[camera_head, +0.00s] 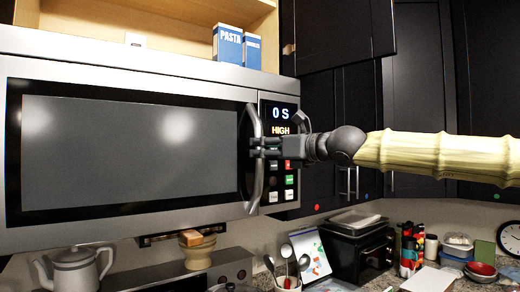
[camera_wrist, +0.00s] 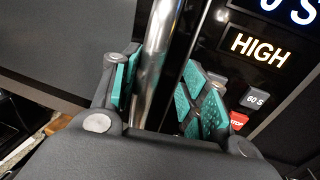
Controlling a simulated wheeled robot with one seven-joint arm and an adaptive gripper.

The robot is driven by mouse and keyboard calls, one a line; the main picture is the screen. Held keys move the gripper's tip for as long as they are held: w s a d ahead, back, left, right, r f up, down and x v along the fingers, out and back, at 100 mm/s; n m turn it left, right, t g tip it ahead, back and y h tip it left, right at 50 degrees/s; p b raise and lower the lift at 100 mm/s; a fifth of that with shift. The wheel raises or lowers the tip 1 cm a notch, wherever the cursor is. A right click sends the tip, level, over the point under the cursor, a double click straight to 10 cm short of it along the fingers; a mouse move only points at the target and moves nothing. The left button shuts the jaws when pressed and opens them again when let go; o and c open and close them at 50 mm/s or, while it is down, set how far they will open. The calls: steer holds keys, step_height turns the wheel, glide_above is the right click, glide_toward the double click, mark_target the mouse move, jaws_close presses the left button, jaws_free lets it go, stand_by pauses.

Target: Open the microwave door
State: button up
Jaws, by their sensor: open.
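The microwave (camera_head: 130,150) is a steel over-the-range unit with a dark glass window, and its door looks shut. Its curved metal handle (camera_head: 256,185) stands upright between the window and the lit control panel (camera_head: 279,150). My gripper (camera_head: 262,147) is at the handle's middle, reaching in from the right. In the wrist view, the handle (camera_wrist: 158,55) runs between the two green-padded fingers of my open gripper (camera_wrist: 155,95). The left pad is close to the handle, and a gap shows on the right side. I cannot tell whether either pad touches it.
An open cupboard with blue pasta boxes (camera_head: 228,44) is above the microwave. A dark cupboard door (camera_head: 343,30) hangs at the upper right. Below are a kettle (camera_head: 75,270), a utensil holder (camera_head: 287,283) and a toaster oven (camera_head: 357,245) on the counter. Open air lies in front of the microwave window.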

steer(key=shift+w+a+r, duration=0.15)
steer(key=shift+a+r, duration=0.1)
steer(key=shift+a, duration=0.05)
steer(key=shift+s+a+r, duration=0.5)
steer(key=shift+s+r, duration=0.05)
steer(key=shift+s, duration=0.2)
steer(key=shift+w+f, duration=0.25)
steer(key=shift+w, duration=0.2)
steer(key=shift+w+f, duration=0.2)
steer(key=shift+w, duration=0.25)
steer(key=shift+s+r, duration=0.3)
steer(key=shift+s, duration=0.2)
steer(key=c, duration=0.9)
steer(key=shift+f, duration=0.15)
jaws_close()
